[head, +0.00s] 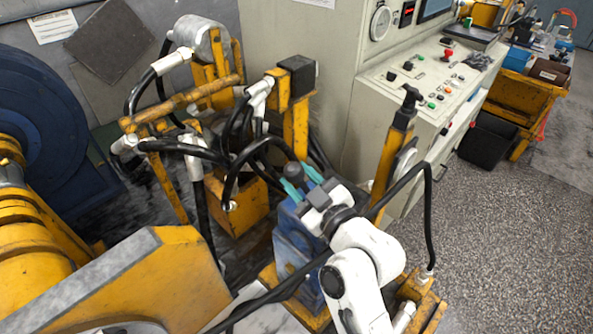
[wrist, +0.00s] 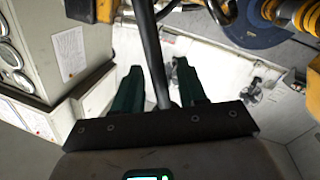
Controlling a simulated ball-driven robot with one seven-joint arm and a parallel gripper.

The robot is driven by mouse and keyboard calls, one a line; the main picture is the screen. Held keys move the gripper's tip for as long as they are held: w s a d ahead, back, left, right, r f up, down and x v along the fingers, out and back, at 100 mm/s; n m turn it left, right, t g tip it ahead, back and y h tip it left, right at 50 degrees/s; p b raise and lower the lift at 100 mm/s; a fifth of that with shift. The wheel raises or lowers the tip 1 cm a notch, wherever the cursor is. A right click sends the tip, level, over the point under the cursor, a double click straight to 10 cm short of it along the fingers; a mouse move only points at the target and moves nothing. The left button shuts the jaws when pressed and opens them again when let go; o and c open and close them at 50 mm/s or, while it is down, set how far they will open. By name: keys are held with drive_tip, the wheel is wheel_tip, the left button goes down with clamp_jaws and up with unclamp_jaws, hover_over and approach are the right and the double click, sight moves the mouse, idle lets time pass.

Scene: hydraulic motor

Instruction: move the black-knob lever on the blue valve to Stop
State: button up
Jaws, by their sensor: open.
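The blue valve (head: 290,243) stands in the middle of the head view, partly hidden by my white arm and gripper. A rounded black knob (head: 294,171) shows just beyond my green fingertips, at the top of the valve; it looks like the lever's knob. My gripper (head: 301,182) is over the valve with its fingers apart. In the wrist view, my gripper (wrist: 157,68) has one green finger on each side of a dark rod (wrist: 151,45), which seems to be the lever. I cannot tell whether either finger touches it. Any Stop marking is hidden.
Black hoses (head: 430,215) loop close around my arm. A yellow post (head: 392,150) stands to the right, before the control cabinet (head: 350,115). Yellow machinery (head: 150,285) fills the lower left. Open speckled floor (head: 510,230) lies to the right.

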drive_tip(key=shift+w+a, duration=0.4)
drive_tip(key=shift+w, duration=0.15)
drive_tip(key=shift+c, duration=0.4)
clamp_jaws()
